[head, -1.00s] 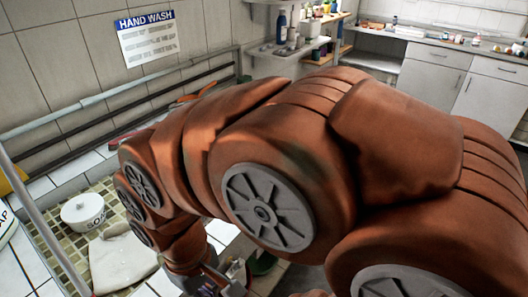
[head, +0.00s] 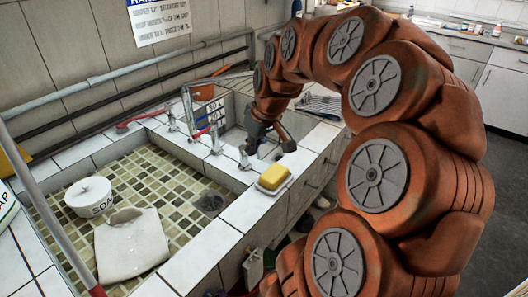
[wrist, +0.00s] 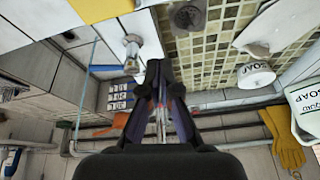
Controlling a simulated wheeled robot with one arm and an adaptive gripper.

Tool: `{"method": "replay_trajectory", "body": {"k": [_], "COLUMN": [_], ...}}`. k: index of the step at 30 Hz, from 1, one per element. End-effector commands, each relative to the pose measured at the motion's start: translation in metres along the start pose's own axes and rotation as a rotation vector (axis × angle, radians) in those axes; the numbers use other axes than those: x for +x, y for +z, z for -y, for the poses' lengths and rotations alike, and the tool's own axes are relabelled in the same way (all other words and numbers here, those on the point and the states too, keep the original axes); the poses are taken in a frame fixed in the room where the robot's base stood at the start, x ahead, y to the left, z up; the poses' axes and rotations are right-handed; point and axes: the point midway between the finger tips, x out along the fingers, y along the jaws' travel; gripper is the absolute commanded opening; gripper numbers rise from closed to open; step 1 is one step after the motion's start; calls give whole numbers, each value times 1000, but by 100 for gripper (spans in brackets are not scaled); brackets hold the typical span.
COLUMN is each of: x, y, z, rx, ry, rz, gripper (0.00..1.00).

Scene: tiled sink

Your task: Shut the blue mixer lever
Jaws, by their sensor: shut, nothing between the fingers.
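My gripper (wrist: 165,76) is shut and empty in the wrist view, over the ledge by the taps. In the head view my arm reaches down right of the blue lever, and the fingertips are not clear. I cannot tell whether they touch the lever.
A yellow sponge (head: 273,177) lies on the front ledge. A chrome fitting (head: 244,158) stands behind it. A white soap pot (head: 90,197) and a pale cloth (head: 132,245) lie in the left mosaic basin. Pipes run along the wall behind.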

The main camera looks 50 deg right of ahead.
Motion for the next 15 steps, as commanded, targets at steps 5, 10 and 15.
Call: {"method": "replay_trajectory", "body": {"k": [5, 10, 15], "x": [4, 3, 15], "y": [3, 7, 6], "z": [-74, -100, -103], "rx": [61, 81, 81], "ry": [55, 78, 78], "rz": [-74, -98, -97], "gripper": [0, 0, 0]}}
